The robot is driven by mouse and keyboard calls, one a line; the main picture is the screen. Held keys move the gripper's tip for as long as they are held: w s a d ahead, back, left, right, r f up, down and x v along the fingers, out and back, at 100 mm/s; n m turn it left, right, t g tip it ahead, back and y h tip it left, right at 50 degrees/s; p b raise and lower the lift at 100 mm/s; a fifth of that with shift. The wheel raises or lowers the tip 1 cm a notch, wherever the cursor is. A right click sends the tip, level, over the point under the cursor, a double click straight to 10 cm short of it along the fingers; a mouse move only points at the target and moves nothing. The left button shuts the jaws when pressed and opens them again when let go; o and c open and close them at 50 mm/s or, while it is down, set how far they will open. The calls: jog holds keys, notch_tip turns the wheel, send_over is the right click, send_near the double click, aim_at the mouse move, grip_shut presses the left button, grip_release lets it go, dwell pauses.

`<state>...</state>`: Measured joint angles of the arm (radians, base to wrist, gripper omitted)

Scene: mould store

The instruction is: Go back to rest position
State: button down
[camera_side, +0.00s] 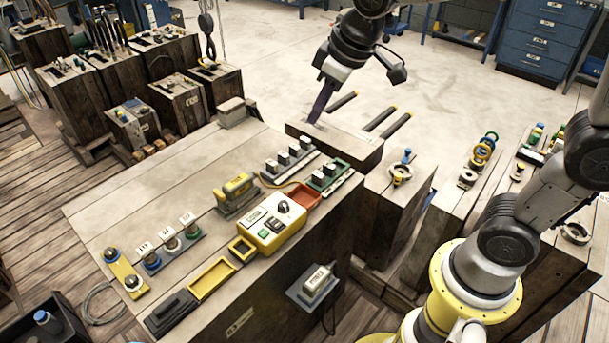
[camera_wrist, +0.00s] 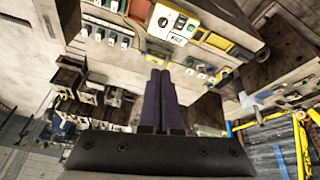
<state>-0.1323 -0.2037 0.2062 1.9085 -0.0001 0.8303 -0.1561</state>
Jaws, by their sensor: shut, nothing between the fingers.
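My gripper (camera_side: 318,108) hangs from my wrist at the top middle of the side view, tilted down toward a wooden block (camera_side: 345,148) behind the main work table (camera_side: 120,185). Its long dark purple fingers are together with nothing between them. In the wrist view, my gripper (camera_wrist: 160,75) shows the two fingers side by side and touching, above the dark palm. The fingertips appear close to the block's top in the side view; I cannot tell whether they touch it.
A yellow control box (camera_side: 268,222), a red tray (camera_side: 304,196), a yellow tray (camera_side: 212,279) and switch rows stand on the table. Wooden blocks with tools (camera_side: 70,90) stand at the back left. Pedestals with rings (camera_side: 400,190) stand right. Open floor (camera_side: 270,45) lies behind.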

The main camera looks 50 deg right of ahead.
jog(key=s+d+r+m+t, duration=0.1)
jog(key=s+d+r, duration=0.1)
jog(key=s, duration=0.3)
jog(key=s+d+r+m+t, duration=0.1)
jog(key=s+d, duration=0.1)
jog(key=s, duration=0.4)
jog(key=s+f+m+g, duration=0.1)
jog(key=s+f, duration=0.4)
jog(key=s, duration=0.3)
jog(key=shift+s+d+h, duration=0.2)
jog(key=shift+d+h, duration=0.1)
jog(key=shift+d, duration=0.1)
jog(key=c, duration=1.6)
grip_release()
